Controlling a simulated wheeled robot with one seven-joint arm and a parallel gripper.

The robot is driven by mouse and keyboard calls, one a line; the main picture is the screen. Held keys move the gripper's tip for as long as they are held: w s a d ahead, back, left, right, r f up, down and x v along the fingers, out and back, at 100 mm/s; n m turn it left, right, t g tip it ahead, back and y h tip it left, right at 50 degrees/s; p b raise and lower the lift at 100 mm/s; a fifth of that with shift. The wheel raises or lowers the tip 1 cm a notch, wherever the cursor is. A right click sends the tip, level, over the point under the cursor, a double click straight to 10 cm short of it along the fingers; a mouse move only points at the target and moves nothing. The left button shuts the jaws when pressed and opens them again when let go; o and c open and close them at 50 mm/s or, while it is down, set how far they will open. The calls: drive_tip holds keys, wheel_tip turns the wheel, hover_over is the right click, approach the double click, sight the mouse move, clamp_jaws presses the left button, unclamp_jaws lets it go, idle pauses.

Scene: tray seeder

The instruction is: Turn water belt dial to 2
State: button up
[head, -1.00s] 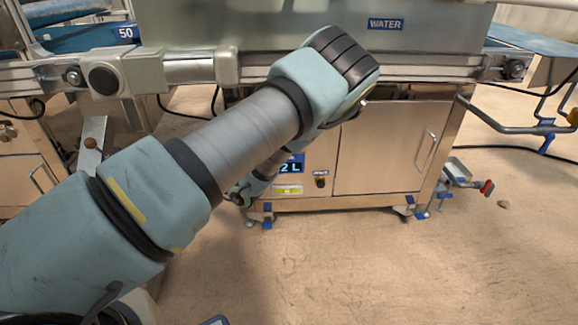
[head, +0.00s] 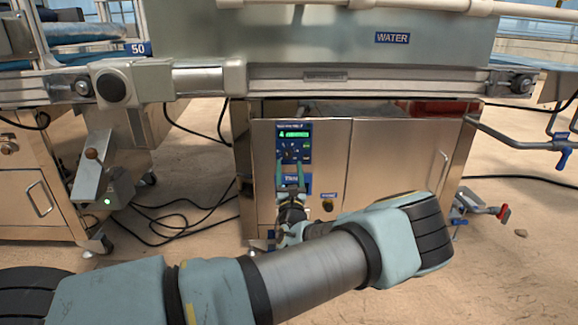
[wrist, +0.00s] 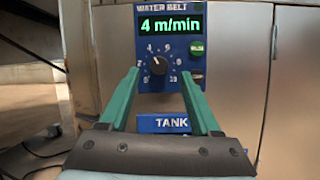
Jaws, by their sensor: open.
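The water belt panel (wrist: 174,16) is blue, and its green display (wrist: 170,24) reads 4 m/min. Below the display is the black dial (wrist: 158,66), ringed by white numbers; its white mark points to the upper left, toward the 4. The panel also shows on the cabinet front in the head view (head: 307,128). My gripper (wrist: 160,73) is open with its green fingers spread, one to each side below the dial. It seems short of the dial, with nothing between the fingers. In the head view my gripper (head: 291,166) points up at the panel's lower part.
A green button (wrist: 196,48) sits right of the dial. A blue TANK label (wrist: 163,123) is below the panel. A metal rail (head: 330,86) runs above. Cables lie on the floor at left.

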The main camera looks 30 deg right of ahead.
sight(288, 157)
drive_tip(key=shift+x, duration=1.6)
clamp_jaws()
